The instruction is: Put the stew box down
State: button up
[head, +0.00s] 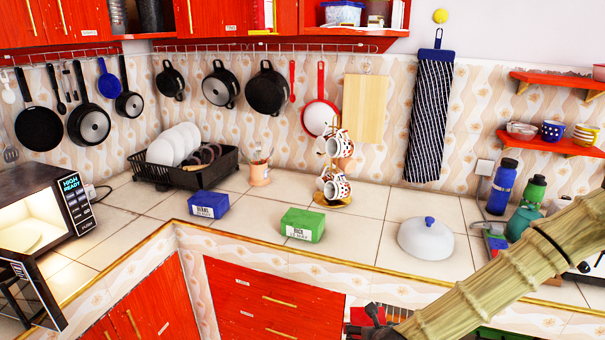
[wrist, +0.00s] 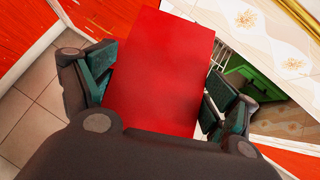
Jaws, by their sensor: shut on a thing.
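A plain red box (wrist: 160,72), which I take for the stew box though no label shows, fills the middle of the wrist view. My gripper (wrist: 156,95) is shut on it, with one finger at each side. In the head view, my gripper (head: 378,318) is at the bottom edge, in front of the counter and partly cut off. A bit of red (head: 356,316) shows beside it there. The counter (head: 375,232) has a blue box (head: 208,205) and a green box (head: 302,225) standing on it.
A black dish rack (head: 190,172) and an open microwave (head: 45,215) are at left. Bottles (head: 503,187) crowd the right. Bare tiles lie between the boxes and around them.

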jog(key=shift+s+d+f, duration=0.1)
jog(key=shift+s+f, duration=1.7)
jog(key=shift+f, duration=0.2)
jog(key=shift+s, duration=0.1)
